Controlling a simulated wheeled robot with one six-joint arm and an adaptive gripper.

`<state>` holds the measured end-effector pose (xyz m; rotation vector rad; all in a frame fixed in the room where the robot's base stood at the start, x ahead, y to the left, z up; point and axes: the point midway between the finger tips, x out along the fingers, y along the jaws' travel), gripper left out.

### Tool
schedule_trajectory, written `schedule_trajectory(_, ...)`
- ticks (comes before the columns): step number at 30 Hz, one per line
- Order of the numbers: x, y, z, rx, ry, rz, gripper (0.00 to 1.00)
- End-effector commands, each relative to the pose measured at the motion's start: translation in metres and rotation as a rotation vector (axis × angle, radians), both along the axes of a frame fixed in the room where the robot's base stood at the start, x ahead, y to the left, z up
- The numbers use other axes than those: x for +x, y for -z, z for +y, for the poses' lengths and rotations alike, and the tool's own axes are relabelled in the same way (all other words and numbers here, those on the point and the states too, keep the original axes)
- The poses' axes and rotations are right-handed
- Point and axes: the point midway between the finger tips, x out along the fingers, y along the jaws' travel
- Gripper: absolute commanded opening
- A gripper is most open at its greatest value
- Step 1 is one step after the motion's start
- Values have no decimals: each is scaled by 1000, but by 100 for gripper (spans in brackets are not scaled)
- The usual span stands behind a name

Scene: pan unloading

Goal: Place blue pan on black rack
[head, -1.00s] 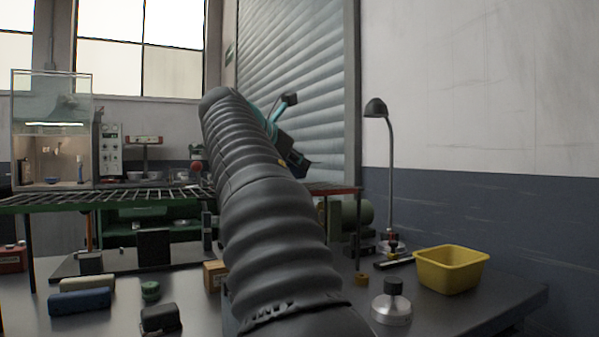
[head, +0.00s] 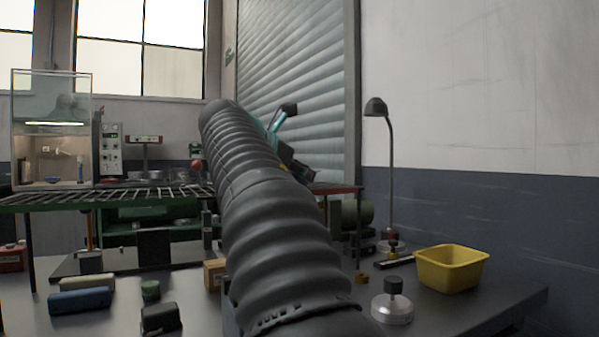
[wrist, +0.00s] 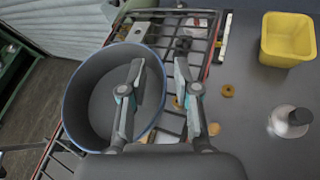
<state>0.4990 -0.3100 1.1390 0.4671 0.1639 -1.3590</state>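The blue pan (wrist: 152,118), grey inside with a blue rim, fills the left middle of the wrist view. The black rack (head: 120,194) is a wire grid with green and red edges in the head view; its bars (wrist: 197,32) show beside and beneath the pan in the wrist view. My gripper (wrist: 160,92) is open over the pan's right side. One finger is over the pan's inside and the other is outside its rim, with the wall between them. Contact cannot be told. In the head view my arm hides the pan and most of the gripper.
A yellow bin (head: 452,268) and a round metal weight (head: 392,304) stand on the table at right. A desk lamp (head: 388,180) rises behind them. Blue (head: 80,300) and dark blocks lie at front left. A glass cabinet (head: 52,130) stands at back left.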

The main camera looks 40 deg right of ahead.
Motion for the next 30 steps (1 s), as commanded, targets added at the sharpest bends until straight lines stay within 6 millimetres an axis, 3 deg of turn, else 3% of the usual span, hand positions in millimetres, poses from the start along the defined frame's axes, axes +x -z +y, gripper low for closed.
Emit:
schedule_trajectory(7, -3, -8, 13, 0, -2, -2, 31)
schedule_trajectory(21, -21, -40, 91, 0, -4, -2, 31)
schedule_trajectory(30, -26, -47, 108, 0, 0, 0, 31)
